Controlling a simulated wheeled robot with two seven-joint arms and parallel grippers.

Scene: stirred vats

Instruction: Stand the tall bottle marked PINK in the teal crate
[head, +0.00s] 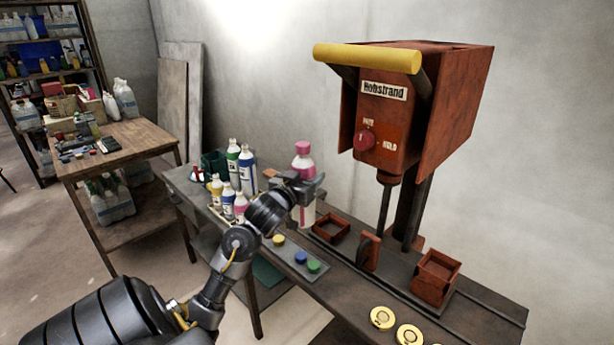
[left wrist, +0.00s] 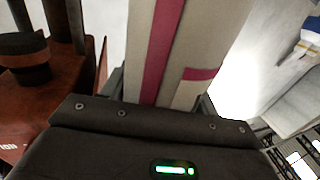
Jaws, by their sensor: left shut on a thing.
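The tall bottle with a pink cap (head: 303,149) stands upright in my left gripper (head: 305,186), which is shut around its middle. I cannot read its marking in the head view. I cannot tell whether its base touches the bench. In the left wrist view the bottle (left wrist: 190,45) fills the space between the fingers, pale with magenta bands. A dark teal crate (head: 212,164) is at the bench's far left end, behind other bottles and partly hidden by them. It is to the left of my gripper. My right gripper is not in view.
A strip with coloured caps (head: 300,258) lies in front. The red stirrer machine (head: 430,110) and small red trays (head: 436,277) are to the right.

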